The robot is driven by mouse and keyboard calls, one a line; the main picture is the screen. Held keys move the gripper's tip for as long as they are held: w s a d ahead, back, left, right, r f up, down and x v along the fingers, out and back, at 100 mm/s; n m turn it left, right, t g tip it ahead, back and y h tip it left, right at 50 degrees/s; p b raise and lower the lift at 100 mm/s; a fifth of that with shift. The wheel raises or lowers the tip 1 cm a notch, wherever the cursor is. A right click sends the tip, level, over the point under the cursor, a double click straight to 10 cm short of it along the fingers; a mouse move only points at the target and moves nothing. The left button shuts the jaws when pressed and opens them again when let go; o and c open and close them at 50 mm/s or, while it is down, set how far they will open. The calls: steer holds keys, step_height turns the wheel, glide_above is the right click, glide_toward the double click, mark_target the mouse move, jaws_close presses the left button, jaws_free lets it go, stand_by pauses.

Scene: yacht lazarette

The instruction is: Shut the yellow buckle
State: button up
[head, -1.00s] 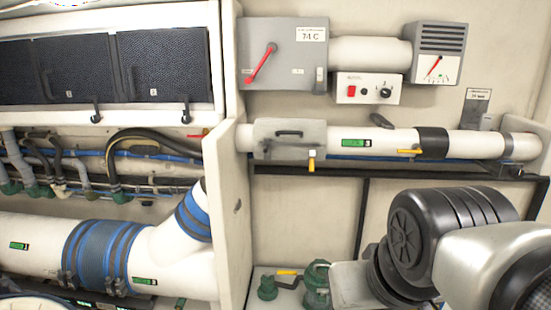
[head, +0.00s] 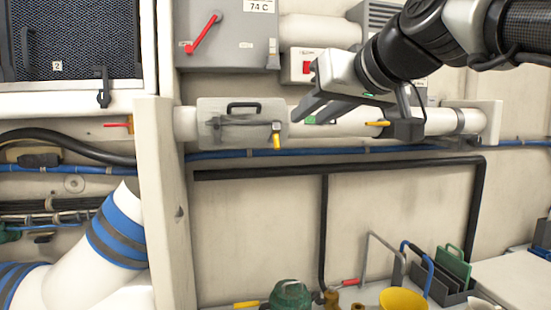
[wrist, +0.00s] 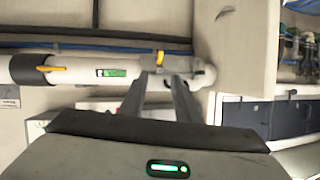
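The yellow buckle (head: 277,141) is a small yellow lever at the lower right edge of a grey cover (head: 214,130) clamped around the white pipe. In the head view the lever points down; I cannot tell whether its catch is engaged. My gripper (head: 303,107) is just right of the cover, in front of the pipe, with its fingers pointing left toward the buckle. In the wrist view, which looks upside down, the two fingers (wrist: 161,80) are apart with nothing between them. The yellow buckle (wrist: 160,57) shows beyond their tips, apparently not touched.
A yellow valve handle (head: 377,124) sits on the pipe to the right. A grey switch box with a red lever (head: 204,34) is above. A blue hose and a black rail (head: 250,174) run below. A worktop holds a yellow bowl (head: 402,300) and a rack (head: 440,285).

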mark_target(277, 139)
steer(key=b+x, duration=0.1)
steer(key=x, duration=1.6)
steer(key=shift+f, duration=0.15)
jaws_close()
